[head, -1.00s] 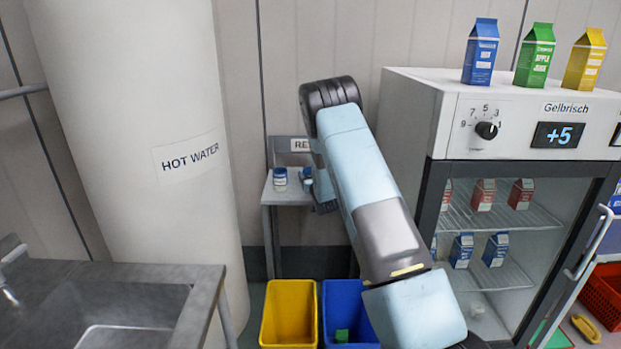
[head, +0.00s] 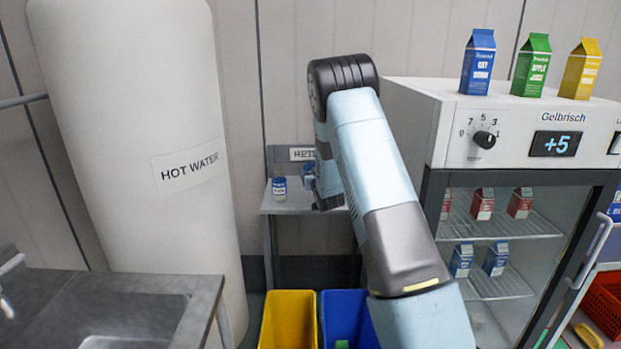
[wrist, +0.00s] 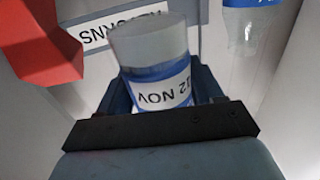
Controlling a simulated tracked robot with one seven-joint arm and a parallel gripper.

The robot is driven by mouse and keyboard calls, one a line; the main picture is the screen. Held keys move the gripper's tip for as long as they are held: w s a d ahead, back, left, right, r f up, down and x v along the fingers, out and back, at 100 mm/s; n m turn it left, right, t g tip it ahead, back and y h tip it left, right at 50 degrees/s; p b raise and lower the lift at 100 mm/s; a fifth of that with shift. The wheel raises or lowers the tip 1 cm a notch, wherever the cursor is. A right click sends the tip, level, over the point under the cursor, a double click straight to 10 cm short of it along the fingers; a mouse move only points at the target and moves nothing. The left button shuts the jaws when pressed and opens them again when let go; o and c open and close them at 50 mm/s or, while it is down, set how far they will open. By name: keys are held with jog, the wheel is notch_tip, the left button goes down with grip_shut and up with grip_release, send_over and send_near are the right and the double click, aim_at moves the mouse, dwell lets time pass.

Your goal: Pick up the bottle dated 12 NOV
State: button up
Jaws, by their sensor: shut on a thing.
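My gripper (wrist: 163,92) is shut on a bottle (wrist: 153,52) with a whitish body and a blue-edged white label. The label reads 12 NOV, upside down in the wrist view. In the head view my gripper (head: 325,185) is over the small grey table, and my arm hides most of the held bottle. A second bottle (wrist: 245,35) with a blue band shows at the wrist view's upper right. In the head view a white bottle with a blue label (head: 279,188) stands on the table, left of my gripper.
The small grey table (head: 285,208) stands against the wall below a partly hidden sign (head: 302,154). A yellow bin (head: 289,320) and a blue bin (head: 345,315) are in front. A fridge (head: 400,130) is close on the right. A red object (wrist: 38,45) shows in the wrist view.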

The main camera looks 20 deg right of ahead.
aim_at(313, 166)
jog(key=s+r, duration=0.1)
jog(key=s, duration=0.1)
jog(key=s+r, duration=0.2)
jog(key=s, duration=0.1)
jog(key=shift+s+a+r, duration=0.15)
jog(key=shift+s+r, duration=0.15)
jog(key=shift+s+a+r, duration=0.1)
jog(key=shift+s+r, duration=0.25)
jog(key=shift+s, duration=0.4)
jog(key=shift+s+a+r, duration=0.1)
jog(key=shift+s+r, duration=0.25)
jog(key=shift+s, duration=0.45)
jog(key=shift+s+r, duration=0.35)
jog(key=shift+s, duration=0.4)
